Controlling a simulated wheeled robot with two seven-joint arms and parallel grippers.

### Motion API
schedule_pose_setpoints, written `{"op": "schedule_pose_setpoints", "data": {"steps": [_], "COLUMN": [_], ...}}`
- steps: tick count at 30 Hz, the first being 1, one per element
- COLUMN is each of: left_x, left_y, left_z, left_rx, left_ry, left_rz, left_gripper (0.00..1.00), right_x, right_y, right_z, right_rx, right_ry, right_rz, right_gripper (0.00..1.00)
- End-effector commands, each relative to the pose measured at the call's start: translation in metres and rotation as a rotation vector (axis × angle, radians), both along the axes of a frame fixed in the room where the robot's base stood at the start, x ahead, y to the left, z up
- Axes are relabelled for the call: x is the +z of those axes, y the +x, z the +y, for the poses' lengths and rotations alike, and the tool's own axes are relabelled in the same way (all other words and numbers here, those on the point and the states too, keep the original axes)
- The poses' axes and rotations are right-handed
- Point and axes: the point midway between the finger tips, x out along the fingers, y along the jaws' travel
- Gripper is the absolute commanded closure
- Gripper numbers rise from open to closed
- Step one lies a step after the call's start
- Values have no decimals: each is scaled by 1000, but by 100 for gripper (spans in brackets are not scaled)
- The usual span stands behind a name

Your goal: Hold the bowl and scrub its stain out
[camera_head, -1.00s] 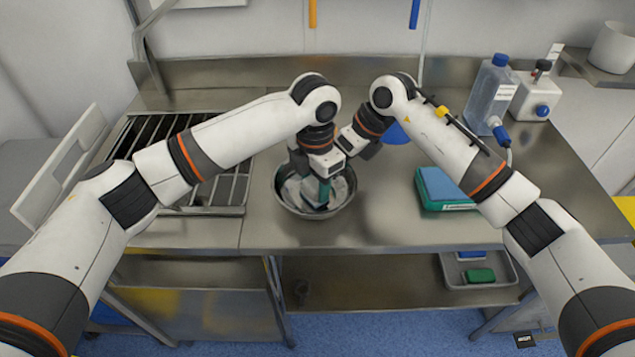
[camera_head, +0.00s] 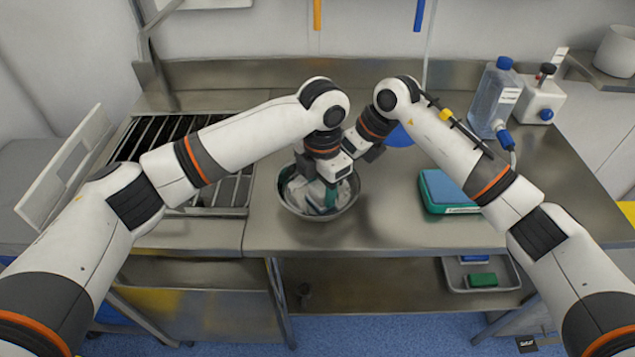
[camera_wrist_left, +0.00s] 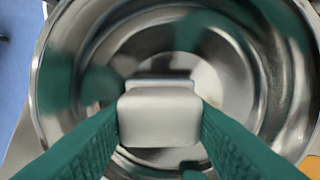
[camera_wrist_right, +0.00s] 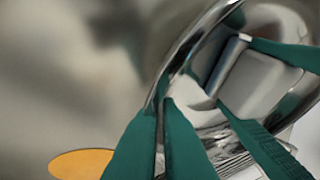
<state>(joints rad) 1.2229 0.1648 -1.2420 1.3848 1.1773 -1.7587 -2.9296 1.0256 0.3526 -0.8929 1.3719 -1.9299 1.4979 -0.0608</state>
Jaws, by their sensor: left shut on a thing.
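The round steel bowl (camera_head: 292,209) stands on the steel worktop near its front edge. My left gripper (camera_wrist_left: 160,112) reaches down into the bowl, its green fingers shut on a pale grey scrubbing block (camera_wrist_left: 160,122). The block also shows inside the bowl in the right wrist view (camera_wrist_right: 262,86). My right gripper (camera_wrist_right: 160,108) is at the bowl's rim, with the rim running between its nearly closed green fingers. In the head view its fingertips are hidden. I cannot make out a clear stain; the block and reflections cover much of the bowl's inside.
A slotted rack (camera_head: 180,209) lies left of the bowl. A teal and blue box (camera_head: 446,190) sits to the right, with a clear bottle (camera_head: 492,98) behind it. A blue round thing (camera_head: 400,137) is partly behind my right arm. The worktop between bowl and box is clear.

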Motion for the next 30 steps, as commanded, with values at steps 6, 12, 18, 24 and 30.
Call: {"op": "schedule_pose_setpoints", "data": {"steps": [6,12,18,24,30], "left_x": [0,0,-1,-1,-2], "left_y": [4,11,17,15,9], "left_z": [3,10,17,15,9], "left_rx": [2,2,1,0,-1], "left_ry": [-1,-2,-2,-2,-1], "left_rz": [-1,-1,-1,-1,-1], "left_gripper": [75,75,75,75,75], "right_x": [-5,-5,-5,-5,-5], "right_y": [-2,-2,-2,-1,-1], "right_z": [-1,-1,-1,-1,-1], "right_rx": [2,2,2,2,2], "right_ry": [-8,-8,-8,-8,-8], "right_rz": [7,7,7,7,7], "right_gripper": [100,100,100,100,100]}}
